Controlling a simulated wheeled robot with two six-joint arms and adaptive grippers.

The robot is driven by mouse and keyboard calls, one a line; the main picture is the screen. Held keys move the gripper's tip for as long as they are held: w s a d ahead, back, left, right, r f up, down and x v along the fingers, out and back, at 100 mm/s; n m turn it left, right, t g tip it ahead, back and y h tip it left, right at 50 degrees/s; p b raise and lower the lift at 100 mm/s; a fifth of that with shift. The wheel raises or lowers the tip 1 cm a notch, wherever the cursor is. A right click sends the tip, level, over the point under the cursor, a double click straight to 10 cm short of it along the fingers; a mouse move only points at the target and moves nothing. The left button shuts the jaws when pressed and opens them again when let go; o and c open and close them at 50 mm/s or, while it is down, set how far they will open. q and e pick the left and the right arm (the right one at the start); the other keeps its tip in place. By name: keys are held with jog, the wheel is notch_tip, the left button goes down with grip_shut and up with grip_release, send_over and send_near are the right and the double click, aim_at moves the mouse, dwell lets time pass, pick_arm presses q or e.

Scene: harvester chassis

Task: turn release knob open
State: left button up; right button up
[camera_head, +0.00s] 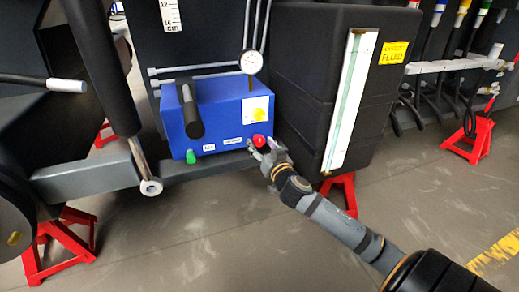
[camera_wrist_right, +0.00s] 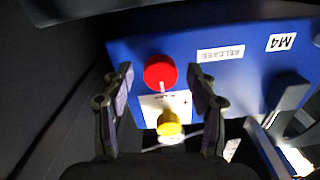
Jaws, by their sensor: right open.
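The release knob (camera_head: 259,140) is a red round knob on the lower right of the front of a blue box (camera_head: 222,122). In the right wrist view the red knob (camera_wrist_right: 160,72) has a pale pointer mark on its lower side, and a label reading RELEASE (camera_wrist_right: 221,53) is beside it. My right gripper (camera_head: 263,149) is at the box front, its fingers open. In the wrist view the right gripper's fingertips (camera_wrist_right: 161,76) lie on either side of the red knob with gaps; I cannot tell how deep they reach. My left gripper is not in view.
A yellow knob (camera_wrist_right: 169,124) on a white plate is close to the red one. A green knob (camera_head: 191,157) and a black cylinder (camera_head: 189,109) are on the box's left. A black tank (camera_head: 305,60) with a sight gauge stands close on the right.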

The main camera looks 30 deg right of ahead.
jog(key=shift+x, duration=0.9)
